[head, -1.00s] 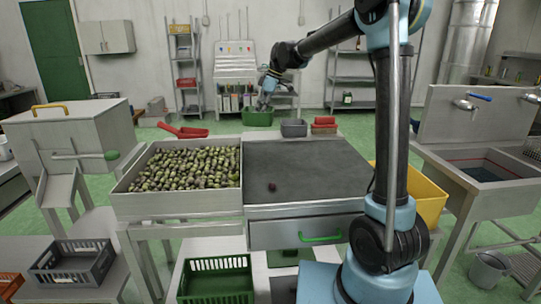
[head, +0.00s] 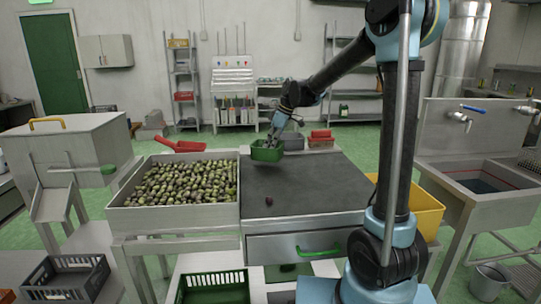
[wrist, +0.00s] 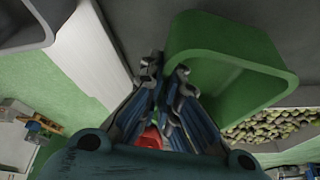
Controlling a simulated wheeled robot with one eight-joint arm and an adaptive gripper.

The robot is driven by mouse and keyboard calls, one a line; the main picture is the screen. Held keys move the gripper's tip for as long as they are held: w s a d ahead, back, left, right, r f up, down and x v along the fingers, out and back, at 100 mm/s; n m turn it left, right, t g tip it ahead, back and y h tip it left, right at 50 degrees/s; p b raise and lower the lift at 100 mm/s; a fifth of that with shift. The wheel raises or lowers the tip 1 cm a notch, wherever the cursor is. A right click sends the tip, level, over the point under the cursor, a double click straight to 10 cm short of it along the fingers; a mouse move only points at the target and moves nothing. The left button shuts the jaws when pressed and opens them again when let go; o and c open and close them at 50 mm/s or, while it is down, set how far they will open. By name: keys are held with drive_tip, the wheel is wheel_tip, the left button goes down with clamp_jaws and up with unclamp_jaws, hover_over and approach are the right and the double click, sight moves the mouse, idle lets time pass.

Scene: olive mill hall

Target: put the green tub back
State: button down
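The green tub (head: 266,154) is at the back edge of the dark worktop, in front of the grey tub. My gripper (head: 272,138) is at its rim. In the wrist view the open-topped tub (wrist: 262,62) is beside my fingers (wrist: 166,70), which are nearly together with its near wall between them. The tub looks tilted there. I cannot tell whether its base touches the worktop or hangs just above it.
A grey tub (head: 293,142) and a red container (head: 320,141) stand behind the worktop (head: 310,190). A small dark red thing (head: 269,201) lies on the mostly clear worktop. An olive-filled tray (head: 118,200) is on the left, with a red scoop (head: 181,146) behind it.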

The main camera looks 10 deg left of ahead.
drive_tip(key=shift+f, duration=1.9)
drive_tip(key=shift+f, duration=0.1)
drive_tip(key=c, duration=1.8)
unclamp_jaws()
drive_tip(key=v, duration=1.2)
drive_tip(key=shift+s, duration=0.1)
